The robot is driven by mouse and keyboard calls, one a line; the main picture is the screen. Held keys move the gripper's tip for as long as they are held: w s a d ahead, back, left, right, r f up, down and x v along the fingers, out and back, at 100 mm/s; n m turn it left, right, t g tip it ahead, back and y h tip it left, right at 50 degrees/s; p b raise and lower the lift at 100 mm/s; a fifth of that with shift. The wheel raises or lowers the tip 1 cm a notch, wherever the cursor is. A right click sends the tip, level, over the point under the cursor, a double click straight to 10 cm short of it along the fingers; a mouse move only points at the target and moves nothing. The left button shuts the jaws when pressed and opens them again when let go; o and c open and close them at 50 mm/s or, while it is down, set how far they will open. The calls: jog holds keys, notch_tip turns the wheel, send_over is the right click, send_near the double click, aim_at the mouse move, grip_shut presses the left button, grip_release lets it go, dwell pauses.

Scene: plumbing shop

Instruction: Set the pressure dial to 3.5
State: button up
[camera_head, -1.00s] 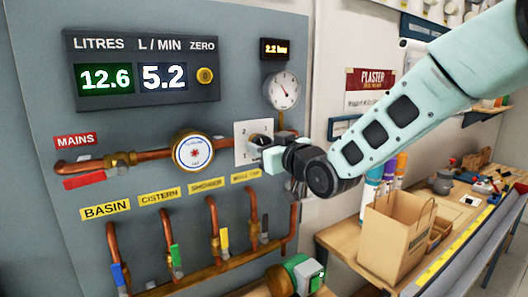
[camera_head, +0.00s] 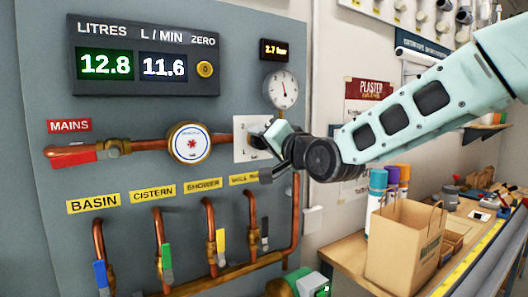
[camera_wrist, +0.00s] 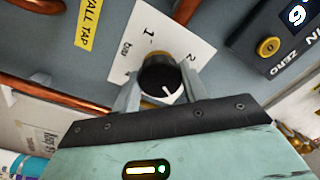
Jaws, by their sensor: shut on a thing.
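The pressure dial is a black knob (camera_wrist: 160,75) with a white pointer line, on a white plate (camera_wrist: 204,49) marked 1, 2 and "bar". In the wrist view its pointer line faces down and slightly right. My gripper (camera_wrist: 160,84) is shut on the knob, one finger on each side. In the head view my gripper (camera_head: 270,138) hides most of the knob and part of the white plate (camera_head: 241,126). The small pressure display (camera_head: 275,49) above reads about 2.7 bar. The round gauge (camera_head: 281,89) below it has its needle near upright.
The large panel (camera_head: 142,57) reads 12.8 litres and 11.6 L/MIN, with a yellow zero button (camera_head: 205,69). Copper pipes and several coloured tap levers lie left and below. A paper bag (camera_head: 400,245) stands on the bench at right.

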jog(key=shift+f+m+h+b, duration=0.15)
jog(key=shift+m+h+b, duration=0.15)
jog(key=shift+m+b, duration=5.05)
jog(key=shift+m+t+p, duration=0.3)
jog(key=shift+m+p, duration=0.5)
jog(key=shift+m, duration=0.15)
jog(key=o, duration=1)
jog(key=shift+s+d, duration=0.1)
